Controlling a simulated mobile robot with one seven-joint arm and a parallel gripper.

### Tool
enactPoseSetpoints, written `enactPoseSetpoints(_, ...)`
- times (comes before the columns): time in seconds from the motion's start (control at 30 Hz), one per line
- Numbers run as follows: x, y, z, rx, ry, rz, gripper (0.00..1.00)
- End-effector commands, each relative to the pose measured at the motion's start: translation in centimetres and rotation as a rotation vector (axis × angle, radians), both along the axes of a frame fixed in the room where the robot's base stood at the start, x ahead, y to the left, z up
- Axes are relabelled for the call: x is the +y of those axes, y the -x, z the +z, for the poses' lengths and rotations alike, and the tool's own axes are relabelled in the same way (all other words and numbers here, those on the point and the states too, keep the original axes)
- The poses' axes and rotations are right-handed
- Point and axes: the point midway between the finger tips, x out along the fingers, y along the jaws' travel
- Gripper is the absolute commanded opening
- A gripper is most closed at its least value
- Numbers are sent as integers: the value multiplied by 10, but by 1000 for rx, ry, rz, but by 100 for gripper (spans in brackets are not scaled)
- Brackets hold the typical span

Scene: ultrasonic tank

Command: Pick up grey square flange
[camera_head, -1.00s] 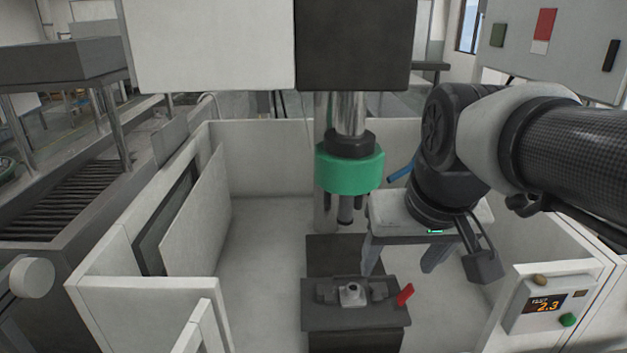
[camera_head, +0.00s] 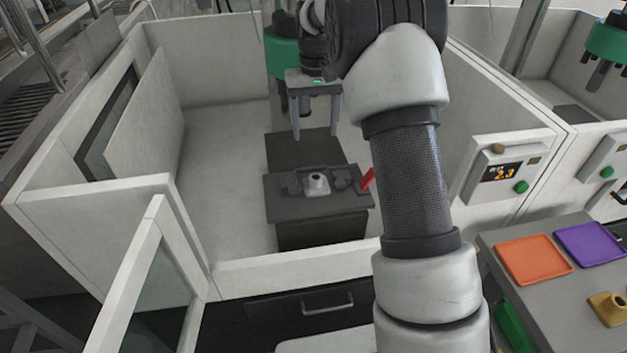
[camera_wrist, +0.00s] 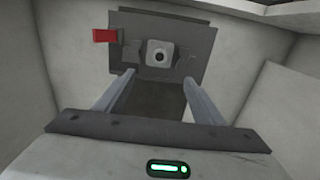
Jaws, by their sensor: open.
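The grey square flange (camera_head: 316,183) sits on the dark fixture (camera_head: 290,209) inside the white tank enclosure, between dark clamp blocks. In the wrist view the flange (camera_wrist: 160,53) shows a square base and a round raised hub with a dark bore. My gripper (camera_head: 315,135) is open and empty, its fingers pointing down above and behind the fixture in the head view. In the wrist view my gripper (camera_wrist: 155,85) has its two fingers spread apart, with the flange beyond the tips, roughly between their lines.
A red lever (camera_head: 368,179) stands at the fixture's right side. A green-collared press head (camera_head: 284,55) hangs behind my gripper. White enclosure walls (camera_head: 215,65) surround the fixture. At lower right are an orange tray (camera_head: 533,260), a purple tray (camera_head: 592,243) and a yellow flange (camera_head: 608,308).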

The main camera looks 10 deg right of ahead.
Motion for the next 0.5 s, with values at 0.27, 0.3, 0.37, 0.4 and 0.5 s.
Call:
enactPoseSetpoints(0.27,0,2,-54,7,0,0,63)
enactPoseSetpoints(0.3,0,1,-62,5,0,0,63)
enactPoseSetpoints(0.37,0,1,-75,5,0,0,63)
enactPoseSetpoints(0.4,0,2,-84,6,0,0,63)
enactPoseSetpoints(0.5,0,1,-101,4,0,0,63)
